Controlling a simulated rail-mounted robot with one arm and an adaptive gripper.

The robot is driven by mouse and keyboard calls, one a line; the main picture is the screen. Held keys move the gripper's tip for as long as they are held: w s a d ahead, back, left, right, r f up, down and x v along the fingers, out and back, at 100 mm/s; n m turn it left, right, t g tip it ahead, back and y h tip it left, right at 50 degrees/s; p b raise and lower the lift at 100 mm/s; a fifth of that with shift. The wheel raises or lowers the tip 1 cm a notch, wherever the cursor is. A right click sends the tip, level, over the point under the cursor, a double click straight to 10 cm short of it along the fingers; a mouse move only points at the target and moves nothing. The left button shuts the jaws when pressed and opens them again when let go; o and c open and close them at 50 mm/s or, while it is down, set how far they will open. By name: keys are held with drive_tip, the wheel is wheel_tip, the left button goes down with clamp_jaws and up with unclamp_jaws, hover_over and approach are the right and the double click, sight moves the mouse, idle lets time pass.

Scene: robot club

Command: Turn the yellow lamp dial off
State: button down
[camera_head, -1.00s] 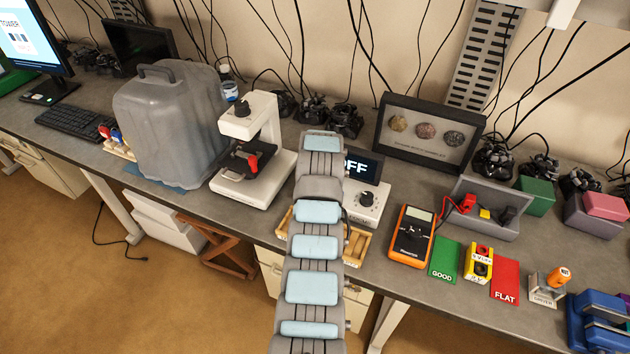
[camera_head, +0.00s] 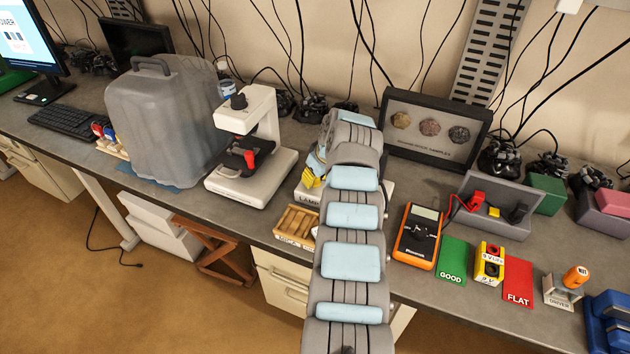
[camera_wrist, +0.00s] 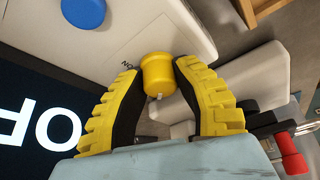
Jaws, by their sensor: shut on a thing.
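The yellow lamp dial (camera_wrist: 158,74) is a short round knob on a pale box (camera_wrist: 110,30), seen in the wrist view. My gripper (camera_wrist: 158,88) has its two yellow, black-padded fingers closed around the knob, one on each side. A small pale pointer shows on the knob's rim, and part of an "ON" label shows beside it. A dark display (camera_wrist: 35,125) shows large white letters, "OF", upside down and partly cut off. In the head view my arm covers the dial and most of the lamp box (camera_head: 310,195); only some yellow of a finger shows.
A blue knob (camera_wrist: 84,12) sits on the same box. A white microscope (camera_head: 255,150) stands to the left. A wooden tray (camera_head: 296,225) lies in front. An orange multimeter (camera_head: 418,236) and a rock sample frame (camera_head: 432,130) stand to the right.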

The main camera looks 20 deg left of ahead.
drive_tip(key=shift+f+n+b, duration=0.1)
drive_tip(key=shift+n+b, duration=0.3)
idle(0.5)
drive_tip(key=c, duration=0.7)
unclamp_jaws()
drive_tip(key=shift+c, duration=0.2)
drive_tip(key=v, duration=1.2)
drive_tip(key=shift+d, duration=0.15)
